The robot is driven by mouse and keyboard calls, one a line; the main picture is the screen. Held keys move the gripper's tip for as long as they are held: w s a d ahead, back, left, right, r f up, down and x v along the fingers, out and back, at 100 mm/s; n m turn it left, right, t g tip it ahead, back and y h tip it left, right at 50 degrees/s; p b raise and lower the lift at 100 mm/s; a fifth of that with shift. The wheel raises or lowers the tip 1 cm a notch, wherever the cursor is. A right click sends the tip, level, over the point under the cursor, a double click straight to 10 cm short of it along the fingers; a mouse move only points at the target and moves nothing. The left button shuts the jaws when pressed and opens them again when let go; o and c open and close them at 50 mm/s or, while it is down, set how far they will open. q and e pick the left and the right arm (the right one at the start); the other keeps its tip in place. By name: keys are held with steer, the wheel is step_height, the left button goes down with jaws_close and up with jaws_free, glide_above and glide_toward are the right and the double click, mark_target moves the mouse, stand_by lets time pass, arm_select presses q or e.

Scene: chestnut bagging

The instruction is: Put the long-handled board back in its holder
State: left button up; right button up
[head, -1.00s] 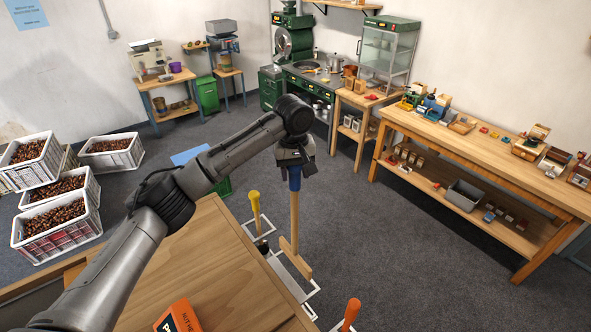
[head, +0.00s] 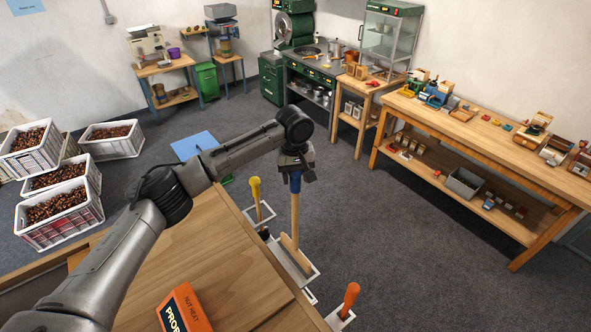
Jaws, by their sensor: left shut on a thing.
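The long-handled board (head: 296,218) is pale wood with a blue grip near its top. My left gripper (head: 295,170) is shut on the top of its handle and holds it nearly upright, flat end down. The flat end is at the middle white-rimmed holder (head: 311,278) on the table's right edge. Its lower edge appears within the rim, but I cannot tell how deep it sits. My right gripper is out of view.
A yellow-handled tool (head: 256,190) stands in the holder behind, and an orange-handled tool (head: 349,299) in the one in front. The wooden table (head: 190,255) bears an orange box (head: 185,309). Open grey floor lies to the right.

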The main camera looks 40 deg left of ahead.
arm_select(q)
steer(key=shift+f, duration=3.4)
steer(key=b, duration=0.1)
glide_above(296, 229)
steer(key=shift+w+a+f, duration=0.15)
steer(key=shift+f, duration=1)
steer(key=shift+w+a+f, duration=0.15)
steer(key=shift+f, duration=0.95)
steer(key=shift+w+a+f, duration=0.15)
steer(key=shift+f, duration=1)
steer(key=shift+f+b, duration=0.5)
steer(key=shift+f, duration=1.2)
steer(key=shift+f+b, duration=1)
steer(key=shift+f, duration=1.75)
steer(key=shift+f+b, duration=0.45)
steer(key=shift+f, duration=0.8)
steer(key=o, duration=1.2)
steer(key=shift+c, duration=0.2)
